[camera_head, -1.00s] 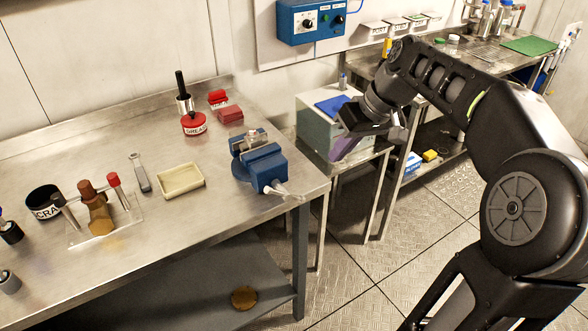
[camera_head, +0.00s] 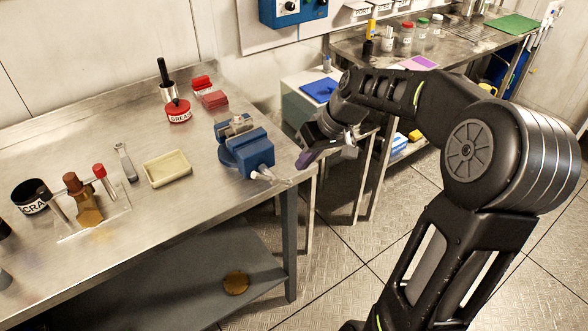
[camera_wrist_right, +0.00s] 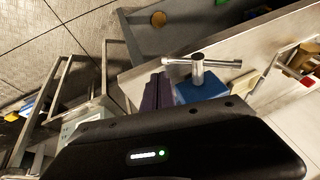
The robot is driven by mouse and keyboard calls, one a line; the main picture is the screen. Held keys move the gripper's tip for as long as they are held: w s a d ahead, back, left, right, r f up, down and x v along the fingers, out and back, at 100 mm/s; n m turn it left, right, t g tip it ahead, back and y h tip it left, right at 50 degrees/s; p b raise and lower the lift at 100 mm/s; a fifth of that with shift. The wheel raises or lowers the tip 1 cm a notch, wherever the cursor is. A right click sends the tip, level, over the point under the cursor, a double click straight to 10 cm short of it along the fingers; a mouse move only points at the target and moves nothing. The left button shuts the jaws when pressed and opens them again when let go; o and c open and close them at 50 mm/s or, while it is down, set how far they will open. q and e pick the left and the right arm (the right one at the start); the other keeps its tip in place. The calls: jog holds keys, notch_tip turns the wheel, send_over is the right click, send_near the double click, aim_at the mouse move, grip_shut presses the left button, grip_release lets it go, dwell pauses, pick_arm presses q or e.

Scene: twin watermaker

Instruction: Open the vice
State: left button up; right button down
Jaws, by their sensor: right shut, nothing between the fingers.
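The blue vice (camera_head: 243,152) stands at the right end of the steel bench. Its screw end with the pale handle (camera_head: 263,174) points toward the bench's front right. A grey metal part (camera_head: 236,127) shows at its jaws; I cannot tell how far apart they are. My right gripper (camera_head: 303,162), with purple fingers, is shut and empty, a little right of the vice and apart from it. In the right wrist view the purple fingers (camera_wrist_right: 158,92) appear beside the blue vice (camera_wrist_right: 205,87), and the T-shaped handle (camera_wrist_right: 201,66) lies past them. My left gripper is not in view.
On the bench (camera_head: 120,255) are a cream tray (camera_head: 167,168), a red grease tin (camera_head: 178,111), red blocks (camera_head: 214,99) and a tool stand (camera_head: 95,205). A side table with a blue-topped box (camera_head: 318,90) stands behind my right gripper. Floor is clear before the bench.

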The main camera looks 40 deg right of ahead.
aim_at(287, 181)
jog(key=a+f, duration=0.2)
jog(key=f, duration=0.1)
jog(key=shift+w+a, duration=0.25)
jog(key=shift+w, duration=0.15)
jog(key=shift+a+f+y+b, duration=0.3)
jog(key=shift+f+y+b, duration=0.3)
jog(key=shift+f+b, duration=0.25)
jog(key=shift+w, duration=0.1)
jog(key=shift+r, duration=0.1)
